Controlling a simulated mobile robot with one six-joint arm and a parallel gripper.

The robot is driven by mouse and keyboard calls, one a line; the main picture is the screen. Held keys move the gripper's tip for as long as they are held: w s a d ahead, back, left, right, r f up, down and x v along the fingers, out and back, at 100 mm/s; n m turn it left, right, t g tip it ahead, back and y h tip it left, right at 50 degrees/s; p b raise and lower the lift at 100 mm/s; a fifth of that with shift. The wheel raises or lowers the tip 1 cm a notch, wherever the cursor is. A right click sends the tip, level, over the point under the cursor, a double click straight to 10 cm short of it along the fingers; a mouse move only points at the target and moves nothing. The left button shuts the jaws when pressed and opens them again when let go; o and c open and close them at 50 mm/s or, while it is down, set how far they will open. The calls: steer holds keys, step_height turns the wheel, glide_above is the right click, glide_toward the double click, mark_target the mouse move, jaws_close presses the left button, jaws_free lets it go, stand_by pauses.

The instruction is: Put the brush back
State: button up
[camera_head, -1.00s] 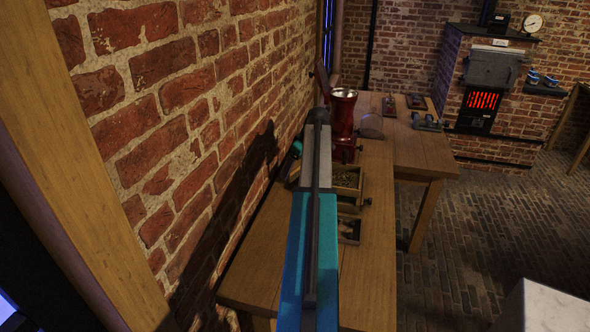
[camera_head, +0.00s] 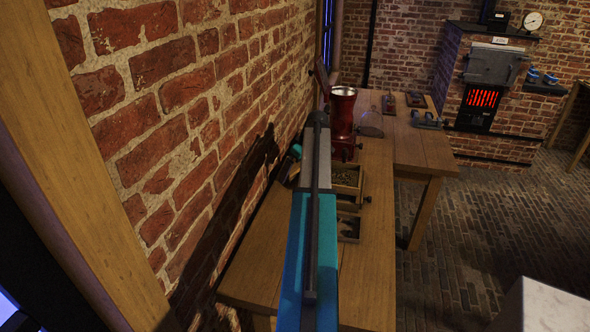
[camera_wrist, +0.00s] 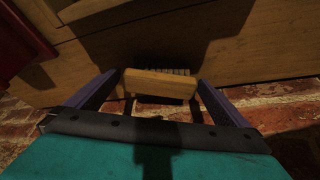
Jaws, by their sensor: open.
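In the wrist view, a small brush (camera_wrist: 160,84) with a pale wooden back and a row of bristles sits between the two fingers of my open gripper (camera_wrist: 158,90). The fingers stand at its two ends. I cannot tell whether they touch it. In the head view my arm hides most of the gripper, and the brush is not visible there. A bit of teal, likely my wrist (camera_head: 296,150), shows beside the brick wall at the left edge of the wooden bench (camera_head: 370,270).
A red grinder (camera_head: 342,120) stands on the bench just beyond my arm. Open drawers (camera_head: 348,190) with dark contents lie to the right of my arm. A brick wall (camera_head: 190,130) runs close along the left. A stove (camera_head: 485,85) glows at the back right.

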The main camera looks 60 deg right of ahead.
mark_target(295, 167)
steer(key=shift+r, duration=0.2)
steer(key=b+v, duration=0.2)
steer(key=v, duration=1)
steer(key=shift+b, duration=0.4)
steer(key=shift+w+f, duration=0.1)
steer(key=shift+p+x, duration=1.25)
steer(key=shift+x, duration=3.85)
steer(key=shift+x, duration=1.05)
steer(key=shift+r+b, duration=0.45)
steer(key=shift+r, duration=2.2)
